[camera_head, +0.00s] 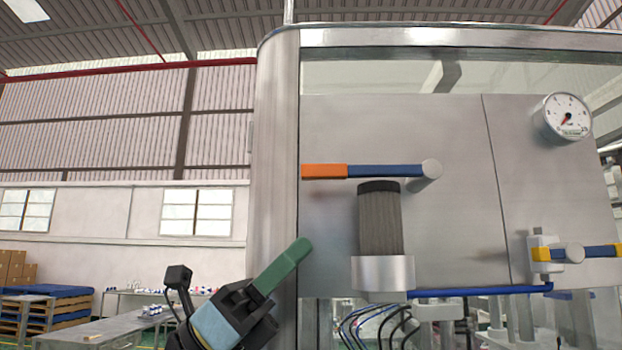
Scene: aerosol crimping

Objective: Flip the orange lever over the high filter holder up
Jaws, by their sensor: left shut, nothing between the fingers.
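The lever has an orange end (324,171) and a blue bar (384,171). It lies level, pointing left from a grey round pivot (432,169) on the machine's panel. Just below it is the high filter holder (382,272), a silver cup with a grey ribbed filter (380,222) and dark cap. My left gripper (301,248) comes up from the bottom, its green fingers closed together and empty. It is below the orange end and left of the filter, apart from both in the picture. My right gripper is not in view.
A pressure gauge (567,117) is at the upper right of the panel. A second blue lever with yellow parts (575,253) is at the lower right. A thick metal post (275,160) edges the machine on the left. Cables (375,322) hang below the filter holder.

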